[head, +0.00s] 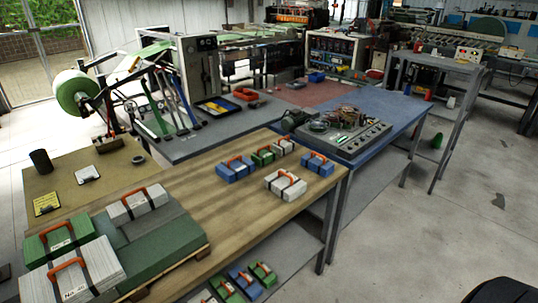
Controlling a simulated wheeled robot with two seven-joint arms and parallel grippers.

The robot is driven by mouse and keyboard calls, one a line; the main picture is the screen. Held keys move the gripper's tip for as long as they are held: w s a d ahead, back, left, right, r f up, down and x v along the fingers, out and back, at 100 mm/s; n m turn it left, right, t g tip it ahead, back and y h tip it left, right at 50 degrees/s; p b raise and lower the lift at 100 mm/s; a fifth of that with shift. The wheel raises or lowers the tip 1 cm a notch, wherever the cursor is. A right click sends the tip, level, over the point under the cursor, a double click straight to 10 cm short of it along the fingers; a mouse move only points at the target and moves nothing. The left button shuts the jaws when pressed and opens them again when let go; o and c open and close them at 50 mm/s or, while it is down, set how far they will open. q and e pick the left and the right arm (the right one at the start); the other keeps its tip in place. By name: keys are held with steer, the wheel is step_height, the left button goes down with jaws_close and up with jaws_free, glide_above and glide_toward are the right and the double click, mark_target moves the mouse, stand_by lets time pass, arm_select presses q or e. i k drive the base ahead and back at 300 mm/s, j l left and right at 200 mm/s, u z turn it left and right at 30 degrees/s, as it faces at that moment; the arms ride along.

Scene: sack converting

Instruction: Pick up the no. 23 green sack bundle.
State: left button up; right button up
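Several green bundles with orange handles are in the head view. A large green bundle (36,249) with a white label lies at the left on the near end of the wooden table, behind a big white bundle (98,262). A small green bundle (262,157) sits between blue and white ones mid-table. More green bundles (263,273) lie on the lower shelf at the bottom of the picture. The label numbers are too small to read surely, so I cannot tell which is no. 23. Neither of my grippers is in view.
The wooden table (215,209) has a clear middle strip. Green slabs (165,238) on a pallet lie under another white bundle (137,202). Two blue bundles (236,169) and a white one (285,185) stand mid-table. Open floor (430,225) lies to the right.

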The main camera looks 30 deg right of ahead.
mark_target(264, 156)
steer(key=i+l, duration=0.1)
steer(key=l, duration=0.5)
steer(key=i+l, duration=0.1)
steer(key=l, duration=0.55)
steer(key=i+l, duration=0.1)
steer(key=l, duration=0.5)
steer(key=i+l, duration=0.15)
steer(key=l, duration=0.5)
